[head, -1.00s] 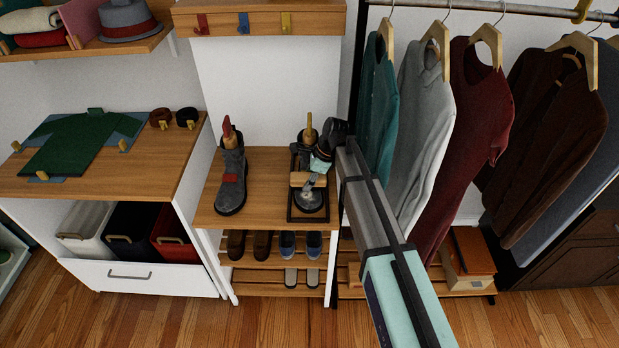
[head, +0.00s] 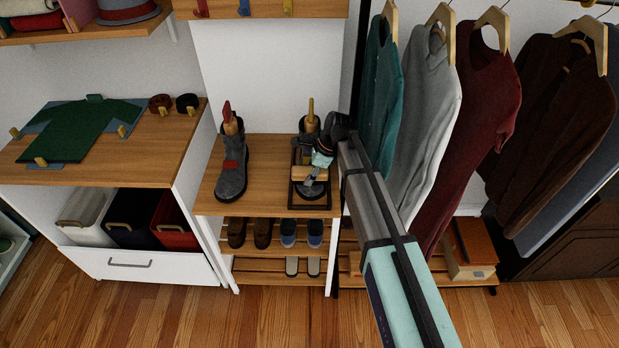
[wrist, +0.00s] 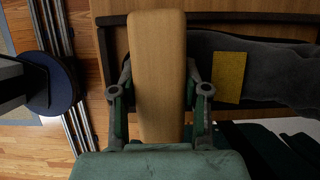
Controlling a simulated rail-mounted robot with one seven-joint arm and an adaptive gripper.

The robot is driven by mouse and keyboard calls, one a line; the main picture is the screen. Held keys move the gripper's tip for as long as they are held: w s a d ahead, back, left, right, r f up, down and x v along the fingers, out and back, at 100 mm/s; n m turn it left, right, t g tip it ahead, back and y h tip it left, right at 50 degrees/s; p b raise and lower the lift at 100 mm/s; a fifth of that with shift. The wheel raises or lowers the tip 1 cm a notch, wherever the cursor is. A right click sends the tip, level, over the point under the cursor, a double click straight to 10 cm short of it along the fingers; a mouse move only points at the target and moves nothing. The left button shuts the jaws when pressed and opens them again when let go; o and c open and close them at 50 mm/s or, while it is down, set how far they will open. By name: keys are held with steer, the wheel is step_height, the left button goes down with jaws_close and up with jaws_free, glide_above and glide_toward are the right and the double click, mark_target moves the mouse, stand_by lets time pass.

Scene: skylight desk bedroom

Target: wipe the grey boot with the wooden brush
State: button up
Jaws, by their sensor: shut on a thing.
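A grey boot (head: 314,188) stands in a black-edged tray (head: 296,200) on the wooden bench top, with a wooden-handled shoe tree (head: 310,108) in its shaft. In the wrist view the grey boot (wrist: 275,72) shows a yellow patch. My gripper (head: 320,160) is shut on the wooden brush (head: 304,172), which lies across the front of the boot. In the wrist view the brush (wrist: 158,75) sits between the fingers of my gripper (wrist: 160,100). Its underside is hidden, so I cannot tell whether it touches the boot.
A second grey boot (head: 232,172) with a red patch stands to the left on the bench (head: 265,195). Shoes (head: 262,234) sit on the rack below. Hanging clothes (head: 430,110) are close to my arm on the right. The bench between the boots is clear.

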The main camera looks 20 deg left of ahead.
steer(key=shift+w+a+r, duration=0.15)
steer(key=shift+w+r, duration=0.05)
steer(key=shift+w, duration=0.45)
steer(key=shift+r+p, duration=0.3)
steer(key=shift+p, duration=0.1)
steer(key=shift+r+p, duration=2.25)
steer(key=shift+r, duration=1.45)
